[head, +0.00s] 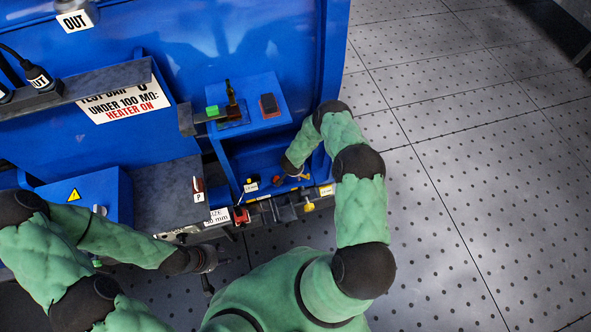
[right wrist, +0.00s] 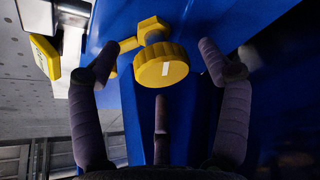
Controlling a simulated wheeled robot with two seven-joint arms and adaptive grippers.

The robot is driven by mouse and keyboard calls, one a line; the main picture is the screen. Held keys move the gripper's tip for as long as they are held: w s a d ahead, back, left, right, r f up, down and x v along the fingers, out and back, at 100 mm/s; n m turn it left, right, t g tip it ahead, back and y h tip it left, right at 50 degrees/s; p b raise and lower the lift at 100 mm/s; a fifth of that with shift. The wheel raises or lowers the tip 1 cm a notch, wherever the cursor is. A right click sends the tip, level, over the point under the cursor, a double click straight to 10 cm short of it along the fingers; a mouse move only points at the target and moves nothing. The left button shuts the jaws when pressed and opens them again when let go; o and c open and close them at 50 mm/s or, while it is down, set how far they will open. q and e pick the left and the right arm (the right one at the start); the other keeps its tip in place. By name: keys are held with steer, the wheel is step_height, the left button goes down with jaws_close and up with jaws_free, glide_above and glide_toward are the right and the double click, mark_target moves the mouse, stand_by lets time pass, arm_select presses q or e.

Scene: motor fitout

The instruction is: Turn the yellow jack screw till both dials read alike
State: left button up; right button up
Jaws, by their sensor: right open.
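In the right wrist view a yellow jack screw shows as a round ribbed knob (right wrist: 162,68) with a white mark on its face and a hex part behind it. My right gripper (right wrist: 158,76) is open around the knob, one finger on each side and a third below, with visible gaps. In the head view the right arm reaches down to the blue stand's base, and its fingers are small there. My left gripper (head: 207,262) hangs beside the front edge of the grey bench, apart from the screw. Its fingers are too small to judge. I cannot make out or read either dial.
A blue cabinet (head: 270,40) fills the back. Small labels and a red part (head: 241,215) line the bench front. Open perforated floor (head: 470,180) lies to the right.

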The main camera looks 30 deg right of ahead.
steer(key=c, duration=1.1)
steer(key=shift+a+f, duration=0.1)
steer(key=shift+a+m+g+h+b, duration=0.15)
steer(key=shift+m+g+h+b, duration=0.2)
steer(key=shift+m, duration=0.65)
steer(key=shift+a+f+m+g+h+b, duration=0.1)
steer(key=shift+m+g+h+b, duration=0.15)
steer(key=shift+m, duration=0.65)
steer(key=shift+a+m+g+h+b, duration=0.1)
steer(key=shift+m+g+b, duration=0.25)
steer(key=shift+m, duration=0.55)
steer(key=o, duration=1.1)
steer(key=shift+w, duration=0.2)
